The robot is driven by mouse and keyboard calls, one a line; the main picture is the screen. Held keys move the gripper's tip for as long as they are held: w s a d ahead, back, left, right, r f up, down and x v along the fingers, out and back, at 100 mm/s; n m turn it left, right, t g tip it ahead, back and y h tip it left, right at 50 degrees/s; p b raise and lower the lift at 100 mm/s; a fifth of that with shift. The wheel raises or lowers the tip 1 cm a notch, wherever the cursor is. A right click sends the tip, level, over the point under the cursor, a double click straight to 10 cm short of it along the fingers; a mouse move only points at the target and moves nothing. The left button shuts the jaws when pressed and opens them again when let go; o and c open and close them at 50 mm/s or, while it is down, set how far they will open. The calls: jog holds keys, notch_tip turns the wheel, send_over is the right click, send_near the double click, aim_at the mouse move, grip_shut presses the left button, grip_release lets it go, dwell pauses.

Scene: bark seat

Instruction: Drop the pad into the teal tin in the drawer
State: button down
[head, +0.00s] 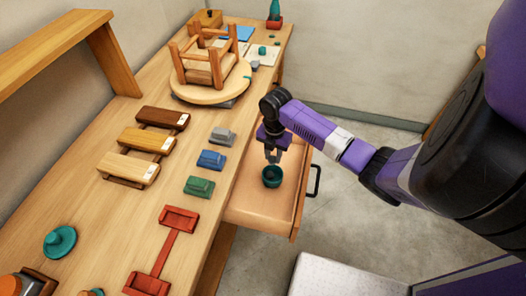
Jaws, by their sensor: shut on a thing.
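The teal tin (272,178) is a small round open cup standing in the open drawer (250,214). My gripper (272,159) points down just above the tin, over its opening. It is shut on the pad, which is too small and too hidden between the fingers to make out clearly. Whether the fingertips reach inside the rim cannot be told from this view.
The drawer has a black handle (314,182). On the bench (100,200) are an upturned stool (207,62) on a round turntable (212,93), grey, blue and green blocks (211,160), wooden sample pieces (146,140) and a red stand (165,250). The drawer floor around the tin looks clear.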

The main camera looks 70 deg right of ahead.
jog(key=shift+d+f, duration=0.25)
jog(key=shift+f, duration=0.15)
notch_tip(320, 180, down, 6)
jog(key=b, duration=0.6)
jog(key=shift+r, duration=0.25)
jog(key=shift+r, duration=0.1)
jog(key=c, duration=1)
grip_release()
jog(key=shift+r, duration=3.9)
